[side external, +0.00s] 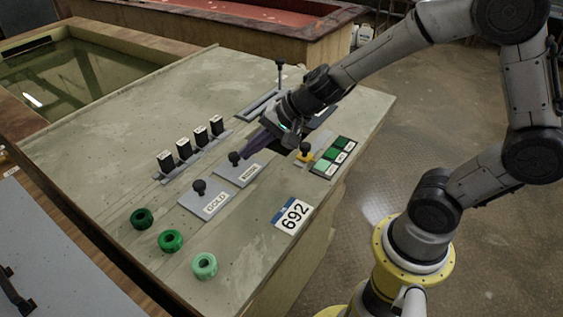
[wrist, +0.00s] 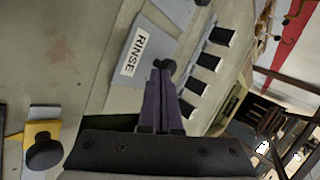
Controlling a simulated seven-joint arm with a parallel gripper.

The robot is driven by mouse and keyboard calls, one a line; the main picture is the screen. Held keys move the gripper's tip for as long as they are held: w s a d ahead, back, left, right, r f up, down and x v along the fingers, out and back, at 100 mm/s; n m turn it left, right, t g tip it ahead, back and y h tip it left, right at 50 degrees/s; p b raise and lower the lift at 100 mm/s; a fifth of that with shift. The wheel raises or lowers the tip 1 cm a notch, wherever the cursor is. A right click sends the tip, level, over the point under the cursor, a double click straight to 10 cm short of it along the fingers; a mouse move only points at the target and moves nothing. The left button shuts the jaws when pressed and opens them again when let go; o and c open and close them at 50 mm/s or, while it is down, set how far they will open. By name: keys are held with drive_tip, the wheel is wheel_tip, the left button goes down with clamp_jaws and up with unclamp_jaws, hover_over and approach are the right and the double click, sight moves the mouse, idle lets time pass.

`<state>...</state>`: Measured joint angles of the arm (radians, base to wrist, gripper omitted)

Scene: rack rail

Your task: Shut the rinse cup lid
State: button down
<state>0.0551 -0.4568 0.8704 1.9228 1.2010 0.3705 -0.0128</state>
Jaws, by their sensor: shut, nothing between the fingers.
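The rinse cup lid (side external: 229,178) is a flat grey plate with a white RINSE label and a black knob (side external: 234,157), lying on the bench top. The lid also shows in the wrist view (wrist: 119,82), with its knob (wrist: 168,66) just beyond my fingertips. My gripper (side external: 244,157) has purple fingers, shut and empty, with the tips right beside the knob. In the wrist view the tips (wrist: 160,74) overlap the knob's edge; I cannot tell whether they touch it.
A similar GOLD plate (side external: 197,201) with a knob lies in front. A row of black blocks (side external: 184,148) stands behind. A yellow piece with a black knob (side external: 304,148) and a green swatch panel (side external: 333,159) lie right. Green rings (side external: 171,241) sit at the near left.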

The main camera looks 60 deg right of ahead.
drive_tip(key=shift+w, duration=0.3)
drive_tip(key=shift+d, duration=0.1)
